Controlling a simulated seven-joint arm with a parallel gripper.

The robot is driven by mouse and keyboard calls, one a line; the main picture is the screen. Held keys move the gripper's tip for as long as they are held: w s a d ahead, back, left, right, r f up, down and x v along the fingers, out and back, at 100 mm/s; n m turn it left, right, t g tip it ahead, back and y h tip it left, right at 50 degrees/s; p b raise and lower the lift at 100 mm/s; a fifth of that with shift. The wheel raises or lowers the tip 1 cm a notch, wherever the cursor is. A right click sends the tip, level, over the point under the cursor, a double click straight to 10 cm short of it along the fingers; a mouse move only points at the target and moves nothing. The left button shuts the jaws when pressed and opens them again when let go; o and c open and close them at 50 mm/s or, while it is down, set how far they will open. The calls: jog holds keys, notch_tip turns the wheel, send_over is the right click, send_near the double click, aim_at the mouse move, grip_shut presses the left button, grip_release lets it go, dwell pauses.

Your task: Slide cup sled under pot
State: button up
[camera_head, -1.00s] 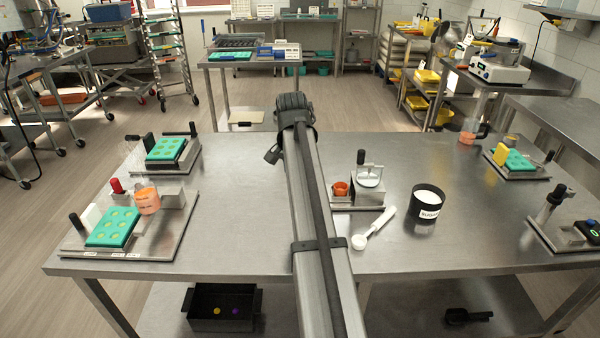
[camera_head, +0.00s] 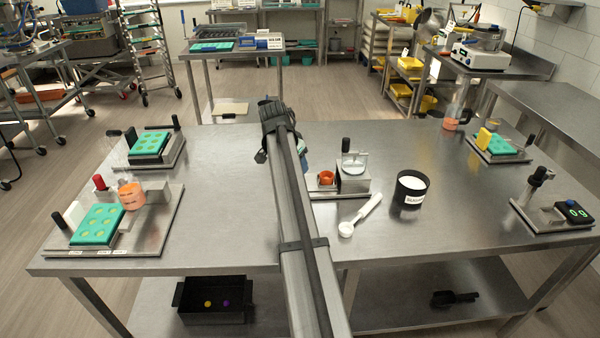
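The middle station has a metal base plate (camera_head: 322,193). An orange cup (camera_head: 326,177), which looks like the cup on the sled, stands at its left. A round metal pot (camera_head: 354,162) sits on a block (camera_head: 351,182) at its right, with a black knob on a post behind. The cup is left of the pot, not under it. The sled's outline is too small to make out. My arm crosses the middle of the picture and covers the area just left of this station. My gripper is hidden behind the arm; only a small bluish part shows beside it.
Mould stations (camera_head: 150,245) stand at left, another (camera_head: 500,147) at back right, and a scale (camera_head: 573,211) at right.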

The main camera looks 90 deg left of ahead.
aim_at(316, 175)
jog(key=shift+x, duration=2.65)
jog(key=shift+c, duration=0.4)
grip_shut()
